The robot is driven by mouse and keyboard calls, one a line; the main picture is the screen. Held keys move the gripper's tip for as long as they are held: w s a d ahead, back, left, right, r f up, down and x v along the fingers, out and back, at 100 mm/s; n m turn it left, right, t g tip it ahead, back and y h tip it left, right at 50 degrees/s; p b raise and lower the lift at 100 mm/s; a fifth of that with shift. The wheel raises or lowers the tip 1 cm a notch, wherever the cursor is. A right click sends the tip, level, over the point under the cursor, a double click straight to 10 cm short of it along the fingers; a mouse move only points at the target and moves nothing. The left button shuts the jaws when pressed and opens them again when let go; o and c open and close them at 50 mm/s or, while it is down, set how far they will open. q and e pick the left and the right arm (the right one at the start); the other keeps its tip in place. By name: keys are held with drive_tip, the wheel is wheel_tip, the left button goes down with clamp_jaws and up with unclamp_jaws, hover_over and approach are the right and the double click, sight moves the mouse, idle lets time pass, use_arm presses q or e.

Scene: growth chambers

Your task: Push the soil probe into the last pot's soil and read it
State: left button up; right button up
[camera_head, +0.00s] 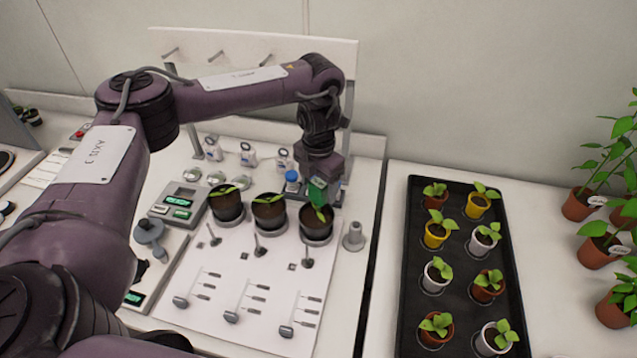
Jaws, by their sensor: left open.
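Three dark pots of soil with seedlings stand in a row on the white bench: a left pot (226,206), a middle pot (268,214) and a right pot (316,225). My left gripper (318,186) is over the right pot, pointing down, with its jaws open. A green block (317,192) shows at its fingers, just above that pot; it may be the soil probe. Whether its lower end is in the soil is hidden. No reading can be made out. My right gripper is not in view.
A grey cylindrical holder (353,238) stands right of the pots. A grey device with green displays (178,204) is on the left. Small bottles (248,155) stand behind. Several tools lie on the white mat (262,277) in front. A black tray (410,262) of potted seedlings is further right.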

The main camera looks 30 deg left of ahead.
use_arm(q)
wheel_tip(320, 180, up, 8)
drive_tip(key=shift+f, duration=0.1)
idle(0.4)
